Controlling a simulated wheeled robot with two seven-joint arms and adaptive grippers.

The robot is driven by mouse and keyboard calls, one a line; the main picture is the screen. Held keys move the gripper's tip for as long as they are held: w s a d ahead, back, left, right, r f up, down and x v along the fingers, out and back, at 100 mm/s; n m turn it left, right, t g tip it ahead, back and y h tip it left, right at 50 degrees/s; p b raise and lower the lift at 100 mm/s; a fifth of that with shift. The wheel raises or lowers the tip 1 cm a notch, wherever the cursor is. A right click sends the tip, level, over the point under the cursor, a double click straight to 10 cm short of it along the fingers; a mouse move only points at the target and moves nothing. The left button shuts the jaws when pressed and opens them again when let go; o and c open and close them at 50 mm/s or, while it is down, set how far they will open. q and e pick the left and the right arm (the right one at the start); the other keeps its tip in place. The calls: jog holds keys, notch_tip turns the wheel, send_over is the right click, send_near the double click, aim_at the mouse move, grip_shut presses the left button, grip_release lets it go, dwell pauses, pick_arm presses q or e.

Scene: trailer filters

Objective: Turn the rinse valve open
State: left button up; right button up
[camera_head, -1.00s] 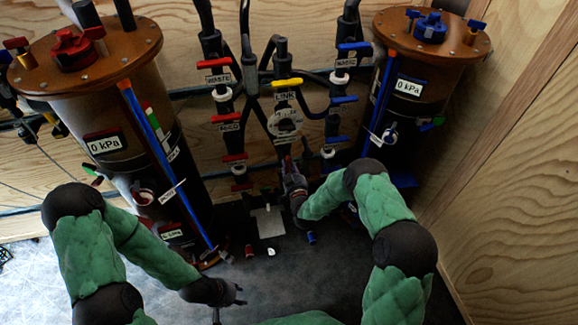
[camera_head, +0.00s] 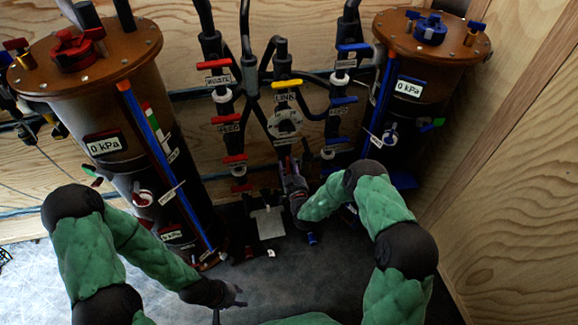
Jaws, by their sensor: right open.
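The valve panel stands between two tanks. It has red-handled valves (camera_head: 227,119) on the left, blue-handled valves (camera_head: 344,100) on the right and a yellow-handled valve marked LINK (camera_head: 287,83) in the middle. A round pale dial (camera_head: 285,123) sits below LINK. I cannot read a rinse label for certain, so I cannot tell which valve it marks. My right gripper (camera_head: 288,163) is open, fingers pointing up, just below the dial. It hides what lies behind it, and contact cannot be told. My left gripper (camera_head: 240,298) is low over the floor, away from the valves; its jaws are too small to judge.
A large tank with a red cap (camera_head: 75,48) stands left, and one with a blue cap (camera_head: 431,29) stands right. Both gauges read 0 kPa. A pale plate (camera_head: 268,223) and small loose parts lie below the panel. A wooden wall (camera_head: 510,200) closes the right side.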

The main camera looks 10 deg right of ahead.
jog(key=s, duration=1.2)
jog(key=shift+f, duration=0.1)
jog(key=s+a+f+m+g+y+p, duration=0.1)
jog(key=s+a+f+g+y+p, duration=0.25)
jog(key=s+f+g, duration=0.7)
jog(key=s+a+g, duration=0.1)
jog(key=s+g, duration=0.2)
jog(key=s, duration=0.5)
jog(key=s+a+r+m+g, duration=0.1)
jog(key=s+g, duration=0.3)
jog(key=s, duration=0.5)
jog(key=shift+a+r+m, duration=0.3)
jog(key=shift+a, duration=0.5)
jog(key=shift+y, duration=0.25)
